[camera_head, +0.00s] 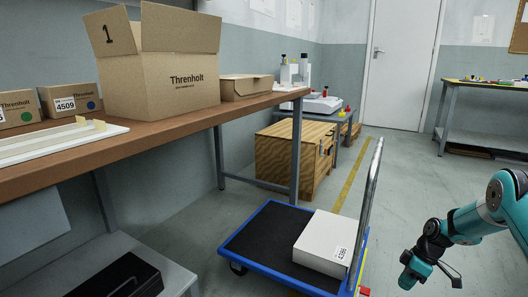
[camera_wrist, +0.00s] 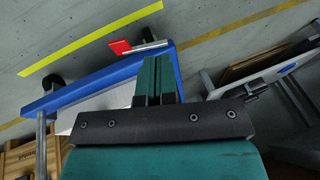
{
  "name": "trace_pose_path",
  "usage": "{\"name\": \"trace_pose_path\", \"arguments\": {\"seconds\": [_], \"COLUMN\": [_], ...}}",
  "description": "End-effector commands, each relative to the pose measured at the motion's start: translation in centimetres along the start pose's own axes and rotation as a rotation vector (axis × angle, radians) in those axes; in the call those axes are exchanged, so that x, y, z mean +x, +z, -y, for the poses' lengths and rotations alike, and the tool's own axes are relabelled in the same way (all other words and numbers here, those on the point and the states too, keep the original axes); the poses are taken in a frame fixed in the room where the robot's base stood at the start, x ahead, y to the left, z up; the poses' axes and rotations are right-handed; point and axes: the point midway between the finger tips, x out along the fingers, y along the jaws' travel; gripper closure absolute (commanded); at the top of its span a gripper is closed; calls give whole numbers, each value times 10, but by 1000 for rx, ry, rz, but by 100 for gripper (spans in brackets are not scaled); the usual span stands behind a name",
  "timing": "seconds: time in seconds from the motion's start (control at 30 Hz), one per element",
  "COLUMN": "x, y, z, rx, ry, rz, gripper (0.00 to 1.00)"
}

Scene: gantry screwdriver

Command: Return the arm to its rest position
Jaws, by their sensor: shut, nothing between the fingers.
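My arm reaches in from the right edge in the head view, and my gripper (camera_head: 410,280) hangs low beside the cart's right side. In the wrist view my gripper's two teal fingers (camera_wrist: 157,82) are together with nothing between them. Below the fingers the wrist view shows the cart's blue frame (camera_wrist: 90,90) and part of a white box (camera_wrist: 95,108). I cannot tell the exact gap between my gripper and the cart.
A blue-edged cart (camera_head: 262,252) carries a white box (camera_head: 322,240) and has a metal handle (camera_head: 368,195). A workbench (camera_head: 160,128) with an open carton (camera_head: 170,75) stands left. A wooden crate (camera_head: 285,160) stands behind the cart. Floor (camera_head: 410,165) is clear behind my arm.

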Motion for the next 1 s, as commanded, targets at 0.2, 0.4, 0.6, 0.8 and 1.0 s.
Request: {"name": "trace_pose_path", "arguments": {"seconds": [0.2,0.4,0.6,0.8,1.0], "x": [-30,-65,-114,-185,-245], "y": [-21,-55,-103,-162,-192], "z": [14,38,86,185,317], "rx": [20,41,74,131,204], "ry": [10,20,34,54,71], "rz": [2,7,12,11,-2], "gripper": [100,100,100,100,100]}}
